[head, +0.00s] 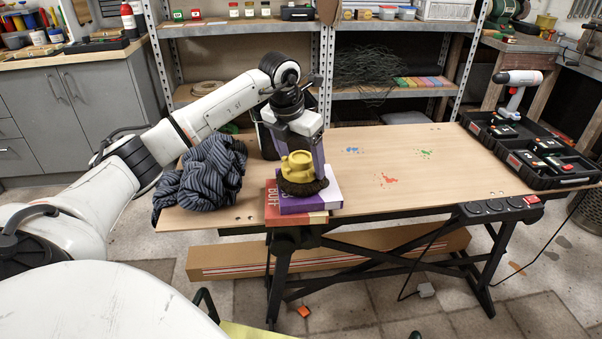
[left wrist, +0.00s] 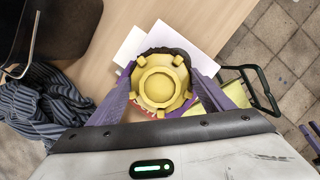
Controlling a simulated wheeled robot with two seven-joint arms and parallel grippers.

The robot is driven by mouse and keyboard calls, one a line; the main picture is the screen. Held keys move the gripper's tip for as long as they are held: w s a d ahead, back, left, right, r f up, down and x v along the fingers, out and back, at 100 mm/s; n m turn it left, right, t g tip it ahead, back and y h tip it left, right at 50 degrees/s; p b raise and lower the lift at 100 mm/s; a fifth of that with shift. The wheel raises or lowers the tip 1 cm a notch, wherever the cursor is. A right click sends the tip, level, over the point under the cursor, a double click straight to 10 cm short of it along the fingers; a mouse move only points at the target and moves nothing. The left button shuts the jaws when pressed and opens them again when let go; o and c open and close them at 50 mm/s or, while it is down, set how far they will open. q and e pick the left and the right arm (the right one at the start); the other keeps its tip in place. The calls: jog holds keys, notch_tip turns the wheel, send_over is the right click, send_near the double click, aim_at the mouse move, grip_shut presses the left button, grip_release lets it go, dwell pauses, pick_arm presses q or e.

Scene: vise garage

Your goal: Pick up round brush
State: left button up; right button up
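The round brush (head: 299,168), with a yellow knobbed body and dark bristles, rests bristles down on a purple box (head: 310,200) stacked on a red one at the workbench's front edge. In the left wrist view, the brush (left wrist: 161,82) lies between the two spread fingers (left wrist: 163,80). The gripper looks open; whether a finger touches the brush I cannot tell.
A crumpled striped cloth (head: 205,172) lies left of the boxes. A dark container (head: 266,140) stands behind, close to my left gripper. A black tray (head: 530,150) with tools is at the bench's right end. The middle of the workbench (head: 420,165) is clear apart from paint spots.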

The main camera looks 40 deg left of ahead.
pick_arm(q)
jog(key=shift+r, duration=0.1)
jog(key=shift+c, duration=0.8)
notch_tip(320, 180, up, 10)
jog(key=shift+f+p, duration=0.1)
jog(key=shift+p, duration=0.6)
